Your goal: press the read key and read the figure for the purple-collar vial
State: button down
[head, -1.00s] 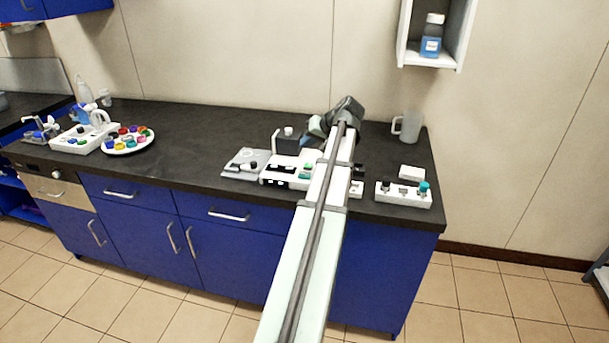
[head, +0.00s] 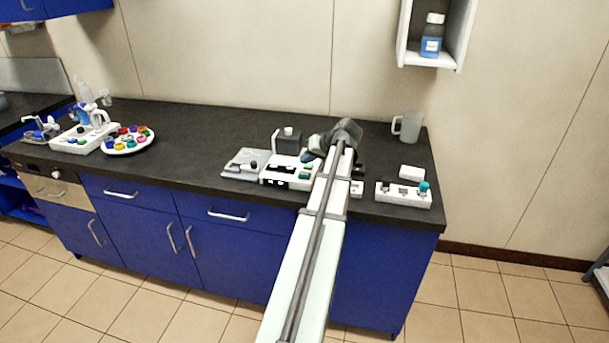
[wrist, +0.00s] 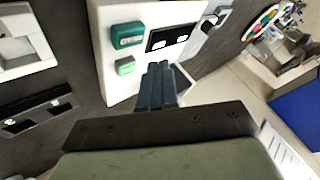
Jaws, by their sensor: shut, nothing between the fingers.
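My gripper (wrist: 158,85) is shut and empty in the wrist view. Its fingertips are over or beside the edge of a white instrument (wrist: 145,15); I cannot tell whether they touch it. The instrument has a dark green block (wrist: 127,35), a smaller bright green key (wrist: 125,66) close to the fingertips, and a black panel with white marks (wrist: 170,38). No readable figure shows. In the head view the white instrument (head: 277,178) is on the counter, partly hidden by my arm. I cannot make out a purple-collar vial in either view.
A white block with several knobs (head: 404,197) is at the counter's right, with a mug (head: 408,126) behind. A round plate of coloured caps (head: 127,150) and a white rack (head: 72,145) are at the left. The dark counter (head: 190,140) between is clear.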

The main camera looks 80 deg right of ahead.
aim_at(300, 172)
jog(key=shift+f, duration=1.25)
jog(key=shift+f, duration=0.2)
dwell(1.1)
jog(key=shift+f, duration=0.25)
jog(key=shift+f, duration=0.4)
dwell(1.1)
jog(key=shift+r, duration=0.85)
jog(key=shift+r, duration=0.15)
jog(key=shift+r, duration=2.35)
